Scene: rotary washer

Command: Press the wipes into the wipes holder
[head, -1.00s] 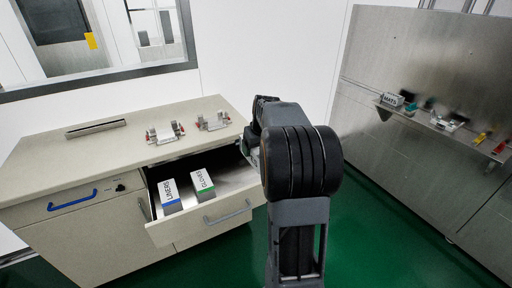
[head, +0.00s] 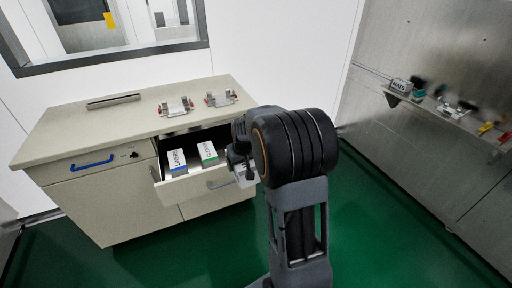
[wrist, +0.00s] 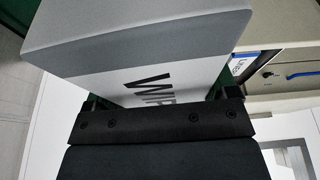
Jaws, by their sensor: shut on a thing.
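My gripper (wrist: 158,98) is shut on the wipes (wrist: 135,40), a grey and white box with the partly covered letters "WIP" in the wrist view. In the head view my gripper (head: 241,158) is mostly hidden behind my arm, and a bit of the white box (head: 246,176) shows beside the open drawer's right end. Two metal holders with red parts stand on the counter, a left one (head: 176,107) and a right one (head: 221,98). A similar metal fixture (head: 457,108) is on the right wall shelf. I cannot tell which is the wipes holder.
The open drawer (head: 193,187) holds a "LINERS" box (head: 177,161) and a "GLOVES" box (head: 207,152). The beige counter (head: 70,125) has a slotted strip (head: 113,101). A "MATS" box (head: 400,87) sits on the right shelf. Green floor (head: 400,220) is clear between them.

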